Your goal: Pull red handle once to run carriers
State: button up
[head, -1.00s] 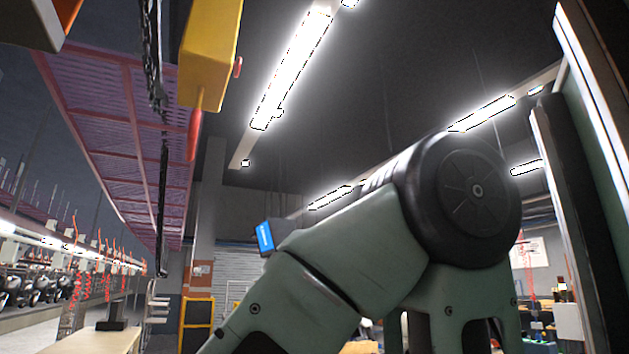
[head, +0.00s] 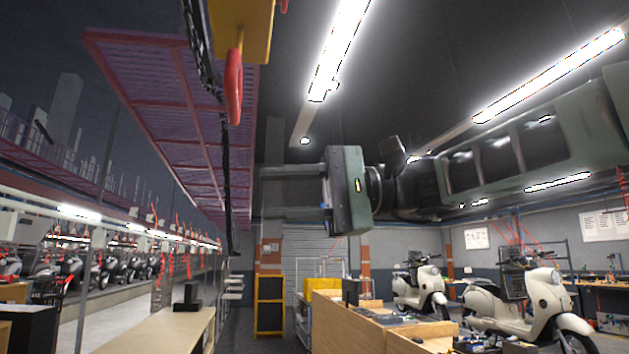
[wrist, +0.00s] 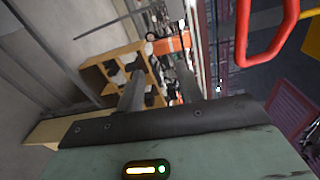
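The red handle (head: 235,87) is a loop hanging below a yellow box (head: 242,30) in the upper left of the head view. In the wrist view the red handle (wrist: 241,45) shows at the upper right, apart from my fingers. My gripper (head: 266,190) points left in the head view, below and right of the handle. Its two fingers are spread with an empty gap between them. In the wrist view my gripper (wrist: 160,70) also shows two separated fingers, with nothing held. The handle touches neither finger.
A dark hanging chain or cable (head: 226,170) runs down beside the handle. A purple overhead frame (head: 150,80) lies to the left. Wooden benches (head: 155,335) stand below, and white scooters (head: 535,305) stand at lower right. The air between gripper and handle looks clear.

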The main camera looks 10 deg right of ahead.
jog(key=d+r+n+y, duration=0.1)
jog(key=d+r+y, duration=0.2)
jog(key=r, duration=0.7)
jog(key=a, duration=0.3)
jog(key=a+p, duration=0.1)
jog(key=a, duration=0.2)
jog(key=a+r+p, duration=0.1)
jog(key=a, duration=0.2)
jog(key=shift+s+a, duration=0.2)
jog(key=shift+a, duration=0.05)
grip_shut()
